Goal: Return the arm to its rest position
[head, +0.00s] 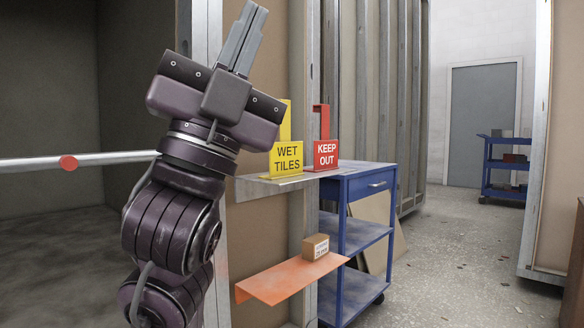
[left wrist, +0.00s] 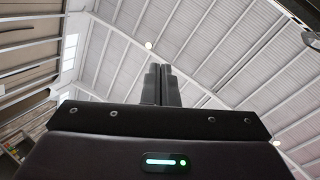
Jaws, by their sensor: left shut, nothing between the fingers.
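My left gripper (head: 243,38) is raised in the head view, pointing up with a slight tilt to the right. Its two fingers are together and hold nothing. In the left wrist view the shut fingers (left wrist: 160,84) point up toward the ceiling. My left arm stands nearly upright in front of the left part of the scene and hides part of the wall post. My right gripper is not in view.
A yellow WET TILES sign (head: 287,158) and a red KEEP OUT sign (head: 325,154) stand right of my arm. Below, an orange shelf (head: 272,286) carries a small box (head: 315,247). A blue cart (head: 352,234) stands behind. A horizontal bar (head: 110,158) runs left of my arm. Floor at right is open.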

